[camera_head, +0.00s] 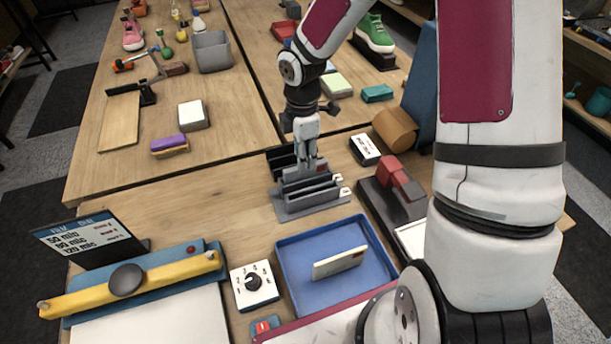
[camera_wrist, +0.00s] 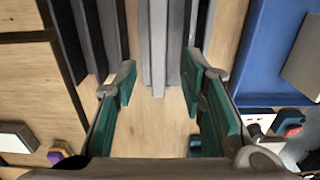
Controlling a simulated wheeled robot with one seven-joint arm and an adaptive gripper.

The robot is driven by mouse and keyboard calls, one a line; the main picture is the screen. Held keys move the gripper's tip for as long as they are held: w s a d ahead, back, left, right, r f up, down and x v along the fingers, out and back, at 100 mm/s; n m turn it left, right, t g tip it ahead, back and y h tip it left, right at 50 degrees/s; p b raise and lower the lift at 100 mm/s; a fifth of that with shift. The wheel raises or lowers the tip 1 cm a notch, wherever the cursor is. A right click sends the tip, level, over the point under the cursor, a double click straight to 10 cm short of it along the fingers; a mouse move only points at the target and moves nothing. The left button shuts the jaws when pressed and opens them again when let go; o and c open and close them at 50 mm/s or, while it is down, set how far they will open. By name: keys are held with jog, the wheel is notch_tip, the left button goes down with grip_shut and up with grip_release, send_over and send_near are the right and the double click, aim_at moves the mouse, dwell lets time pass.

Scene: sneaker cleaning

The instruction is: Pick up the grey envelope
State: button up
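A grey slotted rack (camera_head: 312,207) stands on the near table with several upright thin grey and dark pieces. I cannot tell for certain which piece is the grey envelope; a grey upright slat (camera_wrist: 157,45) shows between my fingers in the wrist view. My gripper (camera_head: 307,168) points down over the rack. In the wrist view my gripper (camera_wrist: 161,85) is open, its teal pads apart on either side of the middle slats, with bare wood showing between them. Contact with the slats is not visible. A pale upright card (camera_head: 339,263) stands in the blue tray.
The blue tray (camera_head: 288,262) lies in front of the rack. A red-and-dark press-like tool (camera_head: 400,190) and a white-topped block (camera_head: 365,149) stand to the right. A dial box (camera_head: 254,287) and yellow bar (camera_head: 170,277) are front left. Wood left of the rack is clear.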

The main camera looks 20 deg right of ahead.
aim_at(306, 176)
jog(key=shift+d+f+p, duration=0.15)
jog(key=shift+d+f, duration=0.05)
jog(key=shift+f, duration=1.15)
jog(key=shift+d+f+p, duration=0.15)
jog(key=shift+d+f, duration=0.05)
jog(key=shift+f, duration=1.1)
grip_shut()
